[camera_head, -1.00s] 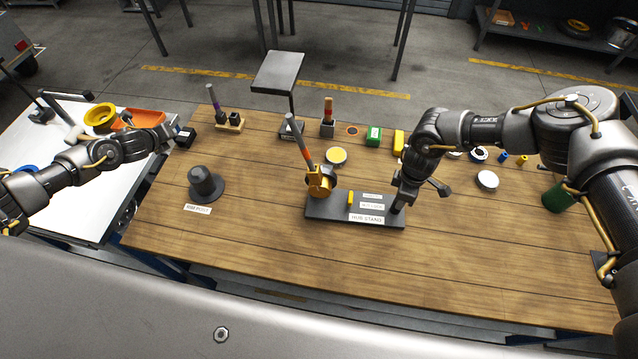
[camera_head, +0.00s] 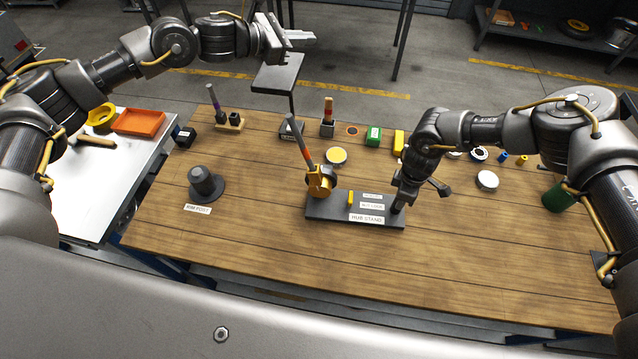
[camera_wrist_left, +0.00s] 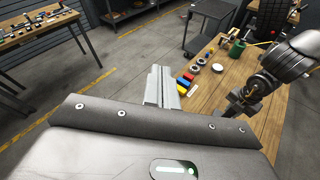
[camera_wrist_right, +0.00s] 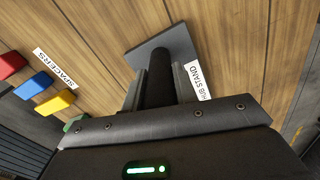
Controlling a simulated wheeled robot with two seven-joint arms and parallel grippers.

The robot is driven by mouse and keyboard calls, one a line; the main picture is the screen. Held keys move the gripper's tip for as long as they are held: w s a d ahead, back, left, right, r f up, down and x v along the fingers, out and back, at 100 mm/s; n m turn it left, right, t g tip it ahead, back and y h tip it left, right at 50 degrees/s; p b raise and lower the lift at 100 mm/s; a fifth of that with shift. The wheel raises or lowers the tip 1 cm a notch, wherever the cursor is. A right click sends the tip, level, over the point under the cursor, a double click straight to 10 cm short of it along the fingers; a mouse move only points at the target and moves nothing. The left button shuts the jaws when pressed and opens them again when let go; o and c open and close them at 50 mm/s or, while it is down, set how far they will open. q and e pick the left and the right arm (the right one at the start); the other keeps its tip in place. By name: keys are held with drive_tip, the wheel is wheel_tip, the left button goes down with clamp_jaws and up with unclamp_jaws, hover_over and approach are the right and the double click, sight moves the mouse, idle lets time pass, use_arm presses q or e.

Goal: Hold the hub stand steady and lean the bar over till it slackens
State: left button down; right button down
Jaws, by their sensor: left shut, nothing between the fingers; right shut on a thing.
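The hub stand (camera_head: 330,211) is a dark flat base on the wooden bench, with labels on top. A gold hub (camera_head: 320,183) sits at its left end. The bar (camera_head: 302,140), grey with an orange band, rises from the hub, tilted to the upper left. My right gripper (camera_head: 401,198) is shut on the dark post at the stand's right end; the post (camera_wrist_right: 158,84) shows between its fingers in the right wrist view. My left gripper (camera_head: 301,37) is shut and empty, high beyond the bench's back edge and well away from the bar. Its closed fingers show in the left wrist view (camera_wrist_left: 161,88).
A rim post (camera_head: 202,183) stands left of the stand. A small grey pedestal top (camera_head: 277,74) lies below my left gripper in the head view. A green block (camera_head: 373,137) and other small parts line the bench's back. The front bench is clear.

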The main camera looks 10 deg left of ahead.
use_arm(q)
drive_tip(key=s+d+f+m+g+y, duration=0.15)
drive_tip(key=s+d+m+g, duration=0.25)
drive_tip(key=s+d+m, duration=0.4)
drive_tip(key=s+d+m+g+y, duration=0.35)
drive_tip(key=d+m, duration=0.25)
drive_tip(key=d, duration=0.4)
drive_tip(key=s+a+r+m+y, duration=0.3)
drive_tip(key=s+a+m+y, duration=0.2)
drive_tip(key=m+y, duration=0.35)
drive_tip(key=a+f, duration=0.8)
drive_tip(key=f, duration=0.1)
drive_tip(key=shift+s+n+t, duration=0.4)
drive_tip(key=shift+n+t, duration=0.05)
drive_tip(key=shift+y, duration=0.25)
drive_tip(key=shift+a, duration=0.1)
